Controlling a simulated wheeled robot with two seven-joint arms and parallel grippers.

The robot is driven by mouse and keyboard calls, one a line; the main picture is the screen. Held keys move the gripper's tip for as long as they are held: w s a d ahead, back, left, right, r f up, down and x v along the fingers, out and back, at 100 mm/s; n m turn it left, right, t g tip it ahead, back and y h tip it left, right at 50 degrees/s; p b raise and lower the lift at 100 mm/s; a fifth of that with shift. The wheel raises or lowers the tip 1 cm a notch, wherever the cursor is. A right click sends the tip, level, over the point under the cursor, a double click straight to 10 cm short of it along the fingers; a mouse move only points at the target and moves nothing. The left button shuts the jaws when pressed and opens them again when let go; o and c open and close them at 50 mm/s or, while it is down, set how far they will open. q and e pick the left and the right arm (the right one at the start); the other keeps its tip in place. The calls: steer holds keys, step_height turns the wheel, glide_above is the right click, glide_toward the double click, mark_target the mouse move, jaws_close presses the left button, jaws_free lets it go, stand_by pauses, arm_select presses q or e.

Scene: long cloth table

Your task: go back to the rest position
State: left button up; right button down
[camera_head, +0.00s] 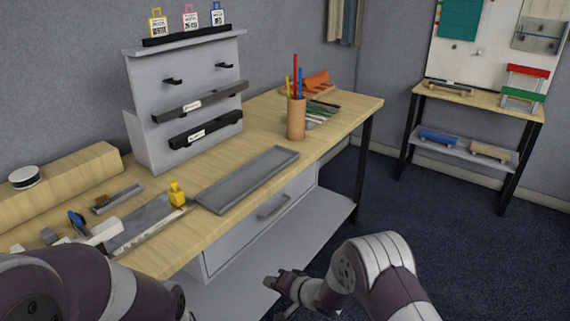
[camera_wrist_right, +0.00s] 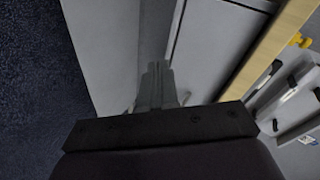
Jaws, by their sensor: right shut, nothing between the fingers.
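My right gripper (camera_head: 280,283) is in front of the table, below the level of its top and near the lower shelf. It is shut and empty. In the right wrist view its closed fingers (camera_wrist_right: 158,85) point toward the table's grey drawer front and lower shelf. My left arm fills the lower left corner of the head view, and its gripper does not show. The wooden table (camera_head: 230,213) runs from the lower left to the back right.
A grey tray (camera_head: 248,178) lies near the table's front edge. A pencil cup (camera_head: 296,118) stands behind it. The drawer (camera_head: 262,222) and lower shelf (camera_head: 325,217) face my right arm. Open blue floor (camera_head: 420,225) lies to the right. A smaller table (camera_head: 480,103) stands at the back right.

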steer(key=s+d+r+n+g+h+p, duration=0.1)
steer(key=s+d+n+g+h+p, duration=0.1)
steer(key=s+d+h, duration=0.35)
steer(key=s+d+r+n+g+h+p, duration=0.1)
steer(key=s+d+n+h, duration=0.15)
steer(key=d, duration=0.55)
steer(key=s+d+r+g+p, duration=0.1)
steer(key=s+d+r+p, duration=0.1)
steer(key=s+r, duration=0.4)
steer(key=s+d+r+g+p, duration=0.1)
steer(key=s+d+r+p, duration=0.2)
steer(key=s+r, duration=0.3)
steer(key=s+d+r+g+h+p, duration=0.1)
steer(key=s+d+r+p, duration=0.2)
steer(key=s+r, duration=0.3)
step_height(320, 180, up, 3)
steer(key=shift+d+f+m, duration=0.2)
steer(key=shift+d+m, duration=0.15)
steer(key=shift+d, duration=0.5)
